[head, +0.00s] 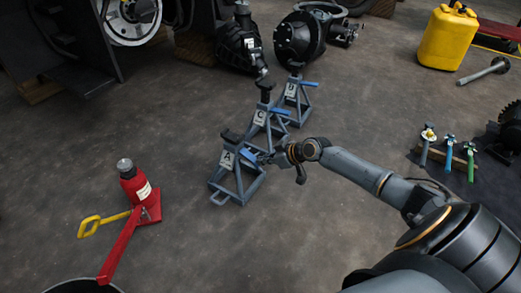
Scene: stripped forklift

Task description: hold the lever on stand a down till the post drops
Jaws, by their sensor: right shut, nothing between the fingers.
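Stand A (238,177) is a grey-blue jack stand with a letter A plate and a dark saddle on its post (231,136). Its blue lever (250,155) sticks out on its right side. My right gripper (272,157) is shut and empty, with its fingertips at the lever's outer end. I cannot tell whether they touch it. The post looks low in the frame of the stand. My left gripper is not in view.
Stand C (262,122) and another stand (294,100) stand just behind stand A. A red bottle jack (137,189) with a yellow-ended handle is at left. A yellow canister (447,38) and several coloured-handled tools (448,154) are at right.

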